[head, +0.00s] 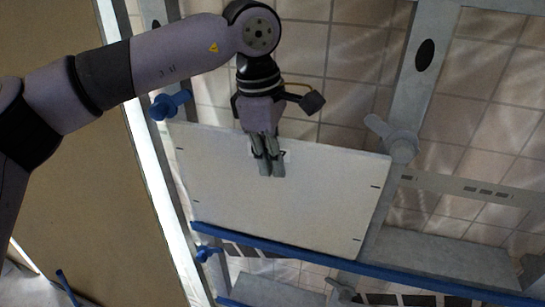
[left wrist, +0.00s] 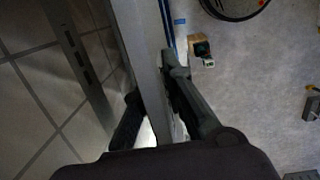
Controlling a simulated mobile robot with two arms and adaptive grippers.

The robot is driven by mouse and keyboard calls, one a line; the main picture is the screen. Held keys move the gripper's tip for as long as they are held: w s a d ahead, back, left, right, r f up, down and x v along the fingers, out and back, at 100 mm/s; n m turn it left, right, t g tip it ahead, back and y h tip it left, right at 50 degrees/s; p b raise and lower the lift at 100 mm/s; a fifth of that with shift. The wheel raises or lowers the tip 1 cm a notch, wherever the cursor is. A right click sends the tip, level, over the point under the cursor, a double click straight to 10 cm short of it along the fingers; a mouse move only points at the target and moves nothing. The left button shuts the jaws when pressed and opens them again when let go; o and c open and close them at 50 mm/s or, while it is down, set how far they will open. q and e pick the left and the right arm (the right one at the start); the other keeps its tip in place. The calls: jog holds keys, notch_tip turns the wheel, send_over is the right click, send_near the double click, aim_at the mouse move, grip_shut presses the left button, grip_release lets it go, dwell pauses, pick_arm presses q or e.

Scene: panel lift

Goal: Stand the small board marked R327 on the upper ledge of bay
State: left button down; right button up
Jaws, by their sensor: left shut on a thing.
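The white board (head: 215,180) hangs upright, slightly tilted in the picture, in a bay of the metal frame. My left gripper (head: 268,165) is shut on the middle of its top edge, fingers pointing down. The fingers cover most of a small label there, so I cannot read the marking. In the left wrist view the board (left wrist: 146,60) is seen edge-on between the gripper's fingers (left wrist: 152,105). The blue-edged ledge (head: 440,278) runs along the board's lower edge; I cannot tell whether the board rests on it. My right gripper is not in view.
A blue turn-clip (head: 170,105) is by the board's upper left corner, and a grey one (head: 403,146) by its upper right. Another blue clip (head: 207,253) sits below the ledge. Frame posts (head: 422,60) stand either side. A small box (left wrist: 199,45) lies on the floor.

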pick_arm(q)
jog(key=shift+w+d+r+g+p, duration=0.15)
jog(key=shift+w+p, duration=0.2)
jog(key=shift+p, duration=0.2)
jog(key=shift+w+d+g+p, duration=0.15)
jog(key=shift+w+p, duration=0.2)
jog(key=shift+p, duration=0.2)
jog(key=shift+f+b, duration=0.25)
jog(key=shift+b, duration=0.3)
dwell(1.1)
jog(key=shift+f, duration=0.2)
jog(key=shift+f+b, duration=0.35)
jog(key=shift+b, duration=0.15)
jog(key=shift+f+b, duration=0.45)
jog(key=shift+f, duration=0.05)
dwell(0.4)
dwell(1.6)
jog(key=shift+w, duration=0.1)
dwell(0.8)
dwell(0.5)
jog(key=c, duration=1.6)
grip_release()
